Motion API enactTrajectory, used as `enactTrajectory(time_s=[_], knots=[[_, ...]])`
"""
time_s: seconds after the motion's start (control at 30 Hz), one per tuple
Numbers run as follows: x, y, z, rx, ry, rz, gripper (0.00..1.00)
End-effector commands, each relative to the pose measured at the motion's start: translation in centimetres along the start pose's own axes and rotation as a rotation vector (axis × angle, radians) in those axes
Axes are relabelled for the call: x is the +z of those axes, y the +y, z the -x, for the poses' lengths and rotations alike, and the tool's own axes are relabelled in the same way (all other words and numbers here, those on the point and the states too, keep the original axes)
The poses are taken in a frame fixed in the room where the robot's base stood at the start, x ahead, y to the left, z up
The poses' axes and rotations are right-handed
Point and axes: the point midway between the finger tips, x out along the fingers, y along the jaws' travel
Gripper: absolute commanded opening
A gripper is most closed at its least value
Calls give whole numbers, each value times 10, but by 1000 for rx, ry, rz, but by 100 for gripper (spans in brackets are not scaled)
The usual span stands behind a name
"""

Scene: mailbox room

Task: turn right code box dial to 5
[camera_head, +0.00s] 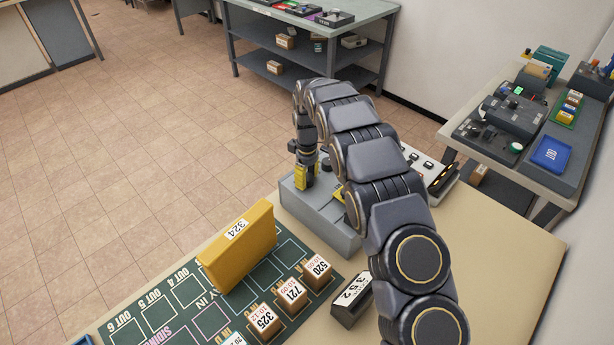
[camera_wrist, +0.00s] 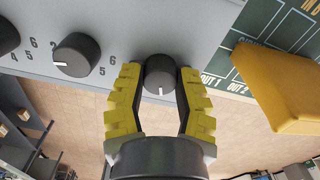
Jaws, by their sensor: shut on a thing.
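The grey code box (camera_head: 345,238) stands at the table edge beside the green mat; its panel (camera_wrist: 115,20) fills the top of the wrist view. A black round dial (camera_wrist: 160,72) sits between the yellow fingers of my gripper (camera_wrist: 160,82), which are shut on it from both sides. Its white mark points down in that view; no number is readable beside it. A second black dial (camera_wrist: 76,54) is to its left, near printed 2, 5 and 6. A third dial (camera_wrist: 6,36) is cut off at the left edge.
A yellow block (camera_head: 240,245) marked 324 stands on the green mat (camera_head: 185,292), close to the code box. Small parcels (camera_head: 292,290) and a dark tag block (camera_head: 352,300) marked 352 are nearby. A white switch panel (camera_head: 432,170) lies behind my arm.

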Motion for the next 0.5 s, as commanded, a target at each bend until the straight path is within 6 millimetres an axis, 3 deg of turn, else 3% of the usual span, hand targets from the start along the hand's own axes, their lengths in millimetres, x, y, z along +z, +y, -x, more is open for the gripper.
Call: enactTrajectory(time_s=[0.5], knots=[[1,-1,-2,-4,-2,293,0]])
